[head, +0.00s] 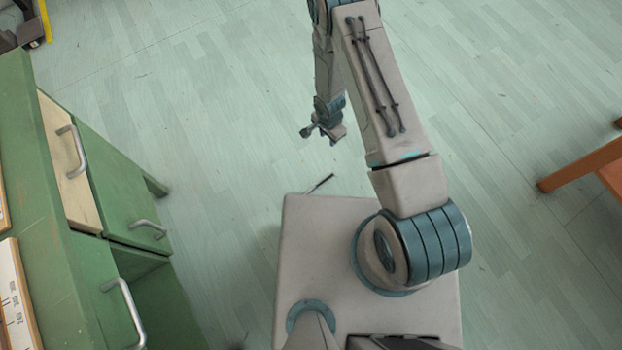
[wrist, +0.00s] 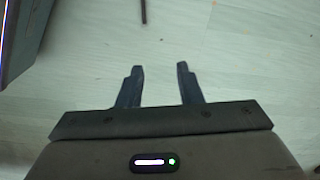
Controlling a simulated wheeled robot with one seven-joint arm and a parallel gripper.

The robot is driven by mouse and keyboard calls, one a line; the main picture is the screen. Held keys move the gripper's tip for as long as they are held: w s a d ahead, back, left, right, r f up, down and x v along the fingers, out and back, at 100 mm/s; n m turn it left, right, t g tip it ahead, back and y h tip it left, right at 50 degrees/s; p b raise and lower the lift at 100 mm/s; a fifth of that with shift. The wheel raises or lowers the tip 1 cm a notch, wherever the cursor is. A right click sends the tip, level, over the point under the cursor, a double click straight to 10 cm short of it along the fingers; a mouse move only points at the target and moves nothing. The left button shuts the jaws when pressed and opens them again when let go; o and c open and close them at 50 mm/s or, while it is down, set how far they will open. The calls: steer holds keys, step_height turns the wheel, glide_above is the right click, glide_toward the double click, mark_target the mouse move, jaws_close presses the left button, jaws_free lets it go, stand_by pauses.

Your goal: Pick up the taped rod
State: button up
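A thin dark rod (head: 320,183), which looks like the taped rod, lies on the floor just beyond the front edge of my base in the head view. Its near end may be hidden by the base. In the wrist view a dark rod (wrist: 143,12) shows at the top edge, cut off by the frame, ahead of the fingers and a little left of their middle. My gripper (head: 320,138) hangs beyond the rod in the head view, apart from it. In the wrist view my gripper (wrist: 160,67) has its two fingers spread, with only floor between them.
A green cabinet (head: 100,170) with drawers and metal handles stands at the left. An orange-brown wooden piece of furniture (head: 585,165) is at the right edge. A dark object with a yellow strip (head: 45,20) is at the top left. The pale green floor (head: 220,110) around my gripper is clear.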

steer(key=s+f+m+b, duration=0.1)
steer(key=s+f+b, duration=0.3)
steer(key=f, duration=0.8)
steer(key=b, duration=0.2)
glide_above(323, 181)
steer(key=shift+g, duration=0.3)
steer(key=f, duration=0.8)
steer(key=shift+w, duration=0.25)
step_height(323, 181, down, 6)
steer(key=shift+s+r+b, duration=0.1)
steer(key=shift+r+b, duration=0.05)
steer(key=shift+b, duration=1)
jaws_close()
